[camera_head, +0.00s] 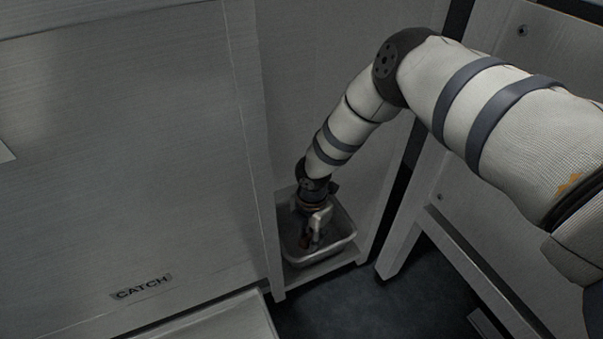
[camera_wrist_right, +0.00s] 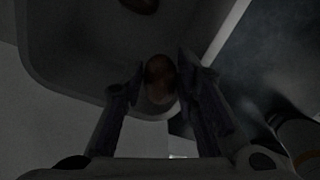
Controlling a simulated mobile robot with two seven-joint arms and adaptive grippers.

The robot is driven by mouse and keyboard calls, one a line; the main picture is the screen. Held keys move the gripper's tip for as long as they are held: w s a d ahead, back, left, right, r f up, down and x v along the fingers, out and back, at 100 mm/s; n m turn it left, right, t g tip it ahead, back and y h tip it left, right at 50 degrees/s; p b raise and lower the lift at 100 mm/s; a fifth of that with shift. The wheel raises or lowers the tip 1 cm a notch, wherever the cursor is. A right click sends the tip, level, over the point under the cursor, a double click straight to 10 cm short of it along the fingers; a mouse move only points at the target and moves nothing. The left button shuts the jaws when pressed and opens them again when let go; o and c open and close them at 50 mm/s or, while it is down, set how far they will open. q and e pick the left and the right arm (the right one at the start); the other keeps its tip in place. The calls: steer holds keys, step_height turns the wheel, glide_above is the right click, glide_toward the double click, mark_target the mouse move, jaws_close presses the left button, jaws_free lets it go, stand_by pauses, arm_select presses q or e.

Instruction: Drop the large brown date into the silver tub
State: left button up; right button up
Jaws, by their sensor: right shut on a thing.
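The silver tub (camera_head: 325,255) stands low in a narrow bay at the middle of the head view; its pale inside also shows in the wrist view (camera_wrist_right: 62,55). My right gripper (camera_head: 313,240) reaches down over the tub's opening. In the wrist view its two fingers (camera_wrist_right: 158,85) are closed on a brown date (camera_wrist_right: 158,78), which hangs above or within the tub; its exact height is hard to tell. Another dark brown date (camera_wrist_right: 140,4) lies in the tub at the top of the wrist view. My left gripper is not in view.
A grey panel with a "CATCH" label (camera_head: 142,287) fills the left. Upright bay walls (camera_head: 255,150) stand close on the tub's sides. A pale framed stand (camera_head: 450,200) is to the right, with dark floor (camera_head: 345,305) in front.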

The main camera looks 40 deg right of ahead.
mark_target(308, 235)
steer(key=shift+o, duration=0.5)
steer(key=shift+w+d+f, duration=0.2)
steer(key=shift+w+f, duration=0.15)
steer(key=shift+f, duration=0.25)
steer(key=shift+o, duration=1.9)
steer(key=shift+w+d+f+b, duration=0.15)
steer(key=shift+f+b, duration=0.1)
steer(key=shift+b, duration=0.2)
steer(key=o, duration=0.4)
steer(key=shift+w+d+f+b, duration=0.15)
steer(key=shift+w+f+b, duration=0.15)
steer(key=shift+f+b, duration=0.4)
step_height(308, 235, down, 3)
steer(key=shift+w+f+b, duration=0.1)
steer(key=shift+b, duration=0.55)
steer(key=c, duration=0.3)
steer(key=shift+r, duration=0.3)
steer(key=c, duration=0.5)
steer(key=shift+r, duration=0.15)
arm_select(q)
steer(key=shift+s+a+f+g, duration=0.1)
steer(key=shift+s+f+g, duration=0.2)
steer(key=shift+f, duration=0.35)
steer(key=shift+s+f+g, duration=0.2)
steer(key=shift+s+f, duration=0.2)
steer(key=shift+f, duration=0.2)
arm_select(e)
steer(key=o, duration=0.4)
steer(key=shift+r, duration=0.1)
